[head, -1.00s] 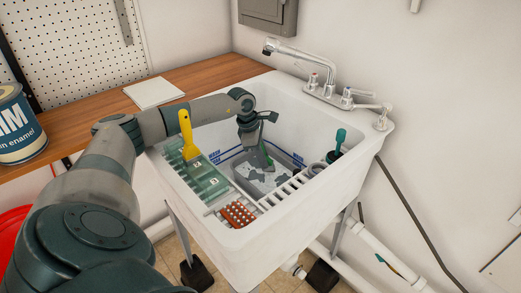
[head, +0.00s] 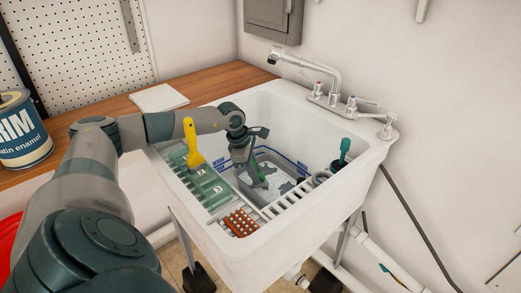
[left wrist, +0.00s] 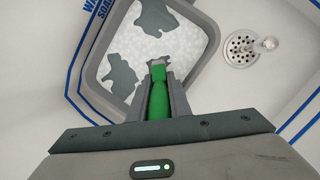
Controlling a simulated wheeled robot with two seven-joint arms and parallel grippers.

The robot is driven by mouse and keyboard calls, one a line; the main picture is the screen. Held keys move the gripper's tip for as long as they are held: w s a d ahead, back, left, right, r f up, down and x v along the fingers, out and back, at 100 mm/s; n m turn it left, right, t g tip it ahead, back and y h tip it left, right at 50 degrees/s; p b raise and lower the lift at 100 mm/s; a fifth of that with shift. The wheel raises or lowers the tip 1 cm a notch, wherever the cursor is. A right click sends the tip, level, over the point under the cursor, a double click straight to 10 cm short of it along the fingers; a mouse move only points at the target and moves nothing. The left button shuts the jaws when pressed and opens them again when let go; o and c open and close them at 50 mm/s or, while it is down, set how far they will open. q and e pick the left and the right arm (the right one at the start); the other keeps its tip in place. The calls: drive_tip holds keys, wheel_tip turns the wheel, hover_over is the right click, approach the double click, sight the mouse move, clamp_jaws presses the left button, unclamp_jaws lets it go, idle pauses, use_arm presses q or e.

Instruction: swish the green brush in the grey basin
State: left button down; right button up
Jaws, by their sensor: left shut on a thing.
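My left gripper (head: 254,178) reaches down into the white sink, over the grey basin (head: 292,166). It is shut on the green brush (head: 259,170), which points down toward the basin. In the left wrist view the brush's green handle (left wrist: 159,100) sits between the two fingers (left wrist: 160,92). The brush's lower end lies over the basin, whose grey rim (left wrist: 215,30) shows there, with pale foamy liquid and dark patches inside. I cannot tell how deep the brush's end is. My right gripper is not in view.
A faucet (head: 305,62) stands behind. A drain (left wrist: 240,46) lies beside the basin.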

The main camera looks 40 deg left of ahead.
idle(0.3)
use_arm(q)
drive_tip(key=w, duration=0.3)
drive_tip(key=shift+d, duration=0.1)
drive_tip(key=shift+s, duration=0.1)
idle(0.4)
wheel_tip(320, 180, up, 10)
drive_tip(key=p, duration=0.4)
drive_tip(key=shift+f+p, duration=0.25)
drive_tip(key=shift+p, duration=0.1)
drive_tip(key=shift+r, duration=0.1)
idle(2.1)
